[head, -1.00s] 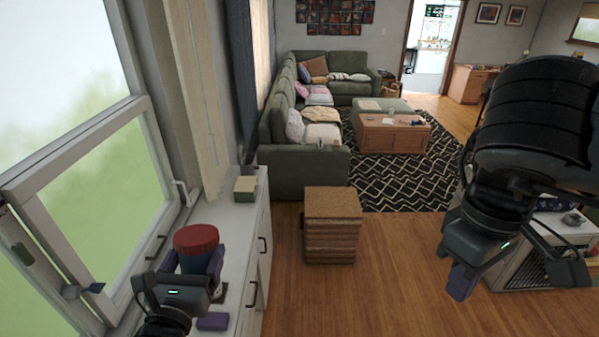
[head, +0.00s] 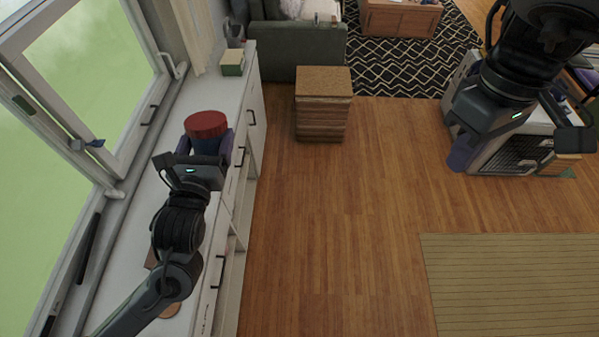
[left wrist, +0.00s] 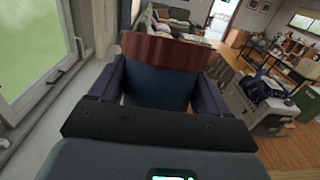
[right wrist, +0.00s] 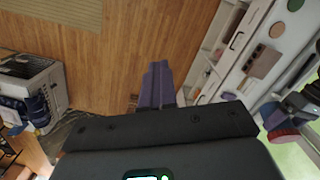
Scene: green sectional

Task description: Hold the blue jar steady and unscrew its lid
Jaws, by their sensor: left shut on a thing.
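The blue jar (head: 204,145) with its red lid (head: 206,124) is at the white cabinet under the window, lid up. The lid sits on the jar. My left gripper (head: 205,150) is shut around the jar's body, one purple finger on each side. In the left wrist view the jar (left wrist: 157,86) is upright between the fingers, below the lid (left wrist: 165,50). I cannot tell whether the jar touches the cabinet top. My right gripper (head: 462,154) is empty, far to the right of the jar; in the right wrist view its fingers (right wrist: 156,85) are together.
A small green and cream box (head: 232,63) stands further back on the white cabinet (head: 215,85). The open window (head: 85,85) borders the cabinet on the left. A wooden block stool (head: 323,103) stands on the floor. The wooden floor between the arms is otherwise clear.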

